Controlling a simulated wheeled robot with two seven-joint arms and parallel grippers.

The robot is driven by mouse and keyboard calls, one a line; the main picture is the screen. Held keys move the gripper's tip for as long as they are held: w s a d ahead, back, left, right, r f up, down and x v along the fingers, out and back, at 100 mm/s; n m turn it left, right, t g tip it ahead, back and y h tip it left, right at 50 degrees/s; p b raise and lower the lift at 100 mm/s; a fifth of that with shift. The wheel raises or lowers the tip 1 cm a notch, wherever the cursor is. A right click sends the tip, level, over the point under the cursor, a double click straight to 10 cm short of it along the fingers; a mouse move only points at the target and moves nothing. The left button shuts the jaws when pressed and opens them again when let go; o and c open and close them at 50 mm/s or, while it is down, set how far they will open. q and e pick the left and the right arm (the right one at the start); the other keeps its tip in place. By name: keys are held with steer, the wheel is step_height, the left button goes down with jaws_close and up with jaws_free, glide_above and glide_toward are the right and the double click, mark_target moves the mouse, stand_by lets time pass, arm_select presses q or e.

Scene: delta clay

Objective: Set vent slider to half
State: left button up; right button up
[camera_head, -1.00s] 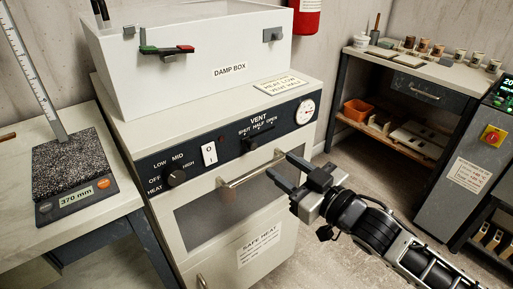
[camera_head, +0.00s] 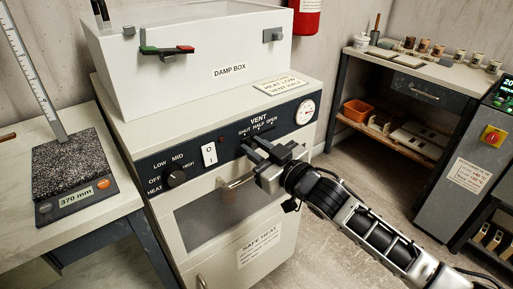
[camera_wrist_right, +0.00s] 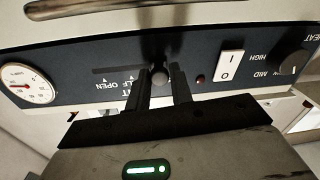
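The vent slider's round dark knob (camera_wrist_right: 160,76) shows in the right wrist view, which is upside down. It sits at the end of its slot (camera_wrist_right: 115,70) away from the OPEN mark, past HALF; the SHUT label is hidden there. In the head view my gripper hides the knob below the VENT lettering (camera_head: 259,119). My right gripper (camera_head: 250,146) is at the panel. Its fingers (camera_wrist_right: 162,88) stand apart, one on each side of the knob as seen from the wrist; I cannot tell whether they touch it. My left gripper is out of view.
The panel also carries a heat knob (camera_head: 176,177), a white rocker switch (camera_head: 209,155) and a dial gauge (camera_head: 305,112). The oven door handle (camera_head: 238,181) sticks out just below my right gripper. The damp box (camera_head: 190,60) stands on top.

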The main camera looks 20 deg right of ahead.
jaws_close()
steer(key=d, duration=0.2)
steer(key=w+d+p, duration=0.1)
steer(key=shift+w+d, duration=0.2)
steer(key=shift+d, duration=0.2)
steer(key=o, duration=0.5)
jaws_free()
steer(key=shift+o, duration=0.2)
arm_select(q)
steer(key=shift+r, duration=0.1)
